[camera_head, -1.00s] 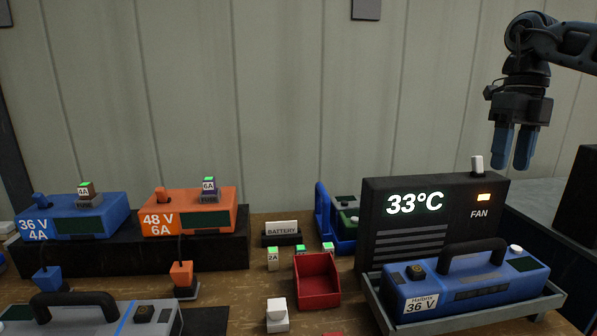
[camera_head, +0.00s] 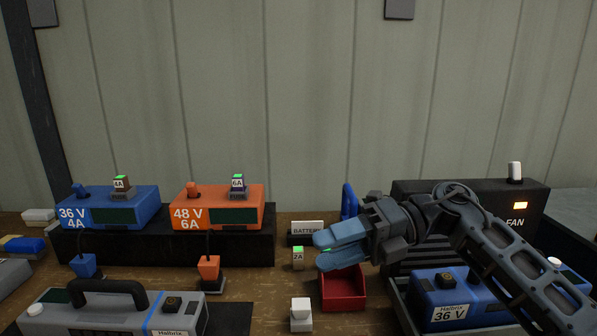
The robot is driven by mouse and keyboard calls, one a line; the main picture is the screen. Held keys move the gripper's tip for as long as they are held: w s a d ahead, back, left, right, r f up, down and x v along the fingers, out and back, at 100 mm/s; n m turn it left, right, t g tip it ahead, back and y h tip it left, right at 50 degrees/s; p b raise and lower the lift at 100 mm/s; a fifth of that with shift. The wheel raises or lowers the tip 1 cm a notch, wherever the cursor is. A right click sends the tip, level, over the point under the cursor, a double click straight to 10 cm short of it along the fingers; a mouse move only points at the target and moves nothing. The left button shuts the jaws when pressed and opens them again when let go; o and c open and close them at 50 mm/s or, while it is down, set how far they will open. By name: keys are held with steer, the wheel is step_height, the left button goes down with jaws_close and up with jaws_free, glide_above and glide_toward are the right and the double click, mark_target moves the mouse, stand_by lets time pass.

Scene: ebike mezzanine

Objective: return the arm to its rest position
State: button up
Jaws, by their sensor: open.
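My gripper (camera_head: 322,250) has blue fingers and points left above the workbench. It is empty, with its fingers in front of the red bin (camera_head: 343,290) and beside the small 2A block (camera_head: 298,258). The fingers overlap each other in this view. My arm reaches in from the lower right, across the fan unit and the blue 36 V battery (camera_head: 437,300), hiding the temperature display and part of the battery.
A blue 36 V charger (camera_head: 107,207) and an orange 48 V charger (camera_head: 217,206) stand on a black riser at left. A grey battery (camera_head: 112,312) lies front left. The black fan unit (camera_head: 530,200) stands right. A white block (camera_head: 301,315) is at front.

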steer(key=s+a+r+m+t+y, duration=0.1)
steer(key=s+a+m+t+y, duration=0.2)
steer(key=s+m+t+y, duration=0.25)
steer(key=s+a+r+m+t+y, duration=0.2)
steer(key=s+m+t+y, duration=0.3)
steer(key=s+m+t, duration=0.15)
steer(key=s+d+f+m+t+h, duration=0.2)
steer(key=s+d+f+m+h, duration=0.3)
steer(key=s+m, duration=0.5)
steer(key=s+d+f+m+t+h, duration=0.2)
steer(key=s+d+f+m+h, duration=0.4)
steer(key=s+d+m+h, duration=0.3)
steer(key=s+d+f+m+t+h, duration=0.2)
steer(key=s+d+f+m+h, duration=0.3)
steer(key=s+m+h, duration=0.5)
steer(key=shift+s+d+f+m+h, duration=0.25)
steer(key=shift+s+d+m+h, duration=0.15)
steer(key=shift+s+d+h, duration=0.65)
